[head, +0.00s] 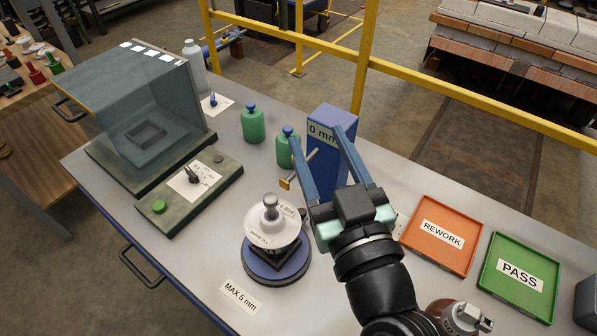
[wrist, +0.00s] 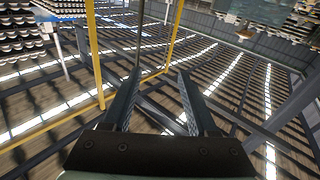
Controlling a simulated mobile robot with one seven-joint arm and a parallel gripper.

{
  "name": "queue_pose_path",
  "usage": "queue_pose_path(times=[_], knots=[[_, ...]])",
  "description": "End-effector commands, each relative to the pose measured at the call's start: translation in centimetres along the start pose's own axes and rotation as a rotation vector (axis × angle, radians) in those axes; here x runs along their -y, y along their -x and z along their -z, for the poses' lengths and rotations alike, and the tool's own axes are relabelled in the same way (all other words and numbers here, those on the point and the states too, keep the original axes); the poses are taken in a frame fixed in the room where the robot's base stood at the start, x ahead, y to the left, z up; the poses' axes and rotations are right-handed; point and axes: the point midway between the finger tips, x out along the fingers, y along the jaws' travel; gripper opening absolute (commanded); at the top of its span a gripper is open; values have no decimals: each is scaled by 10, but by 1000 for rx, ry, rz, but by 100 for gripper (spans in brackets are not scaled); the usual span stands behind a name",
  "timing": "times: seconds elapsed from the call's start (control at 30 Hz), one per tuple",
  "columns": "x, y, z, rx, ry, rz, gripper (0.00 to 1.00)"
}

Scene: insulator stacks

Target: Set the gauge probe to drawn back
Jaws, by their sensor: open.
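The gauge is a blue upright column (head: 324,190) with a "0 mm" label on its top part, standing on the table behind my gripper. The gauge probe (head: 286,184) is a thin rod with a brass-coloured tip, reaching from the column's left side toward the insulator stack (head: 272,222). The stack has white discs and a grey cap and stands on a round blue turntable (head: 259,271). In the head view the probe tip looks apart from the discs. My gripper (head: 315,131) is open and empty, its fingers spread in front of the column; it also shows in the wrist view (wrist: 158,72).
Two green bottles (head: 253,125) stand left of the gauge. An orange REWORK tray (head: 441,257) and a green PASS tray (head: 517,294) lie right. A glass-fronted case (head: 150,115) and control panel (head: 190,190) stand left. A yellow rail (head: 400,75) runs behind the table.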

Motion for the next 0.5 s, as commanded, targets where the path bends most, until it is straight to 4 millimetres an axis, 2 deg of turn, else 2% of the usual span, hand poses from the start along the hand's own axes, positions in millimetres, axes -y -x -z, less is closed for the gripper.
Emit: queue_pose_path(times=[0.03,0.1,0.2,0.37,0.5], knots=[[1,15,-44,34,-24,7,59],[2,29,-71,60,-48,21,59],[5,44,-94,79,-71,35,59],[6,46,-100,86,-83,46,59],[7,27,-98,84,-82,47,59]])
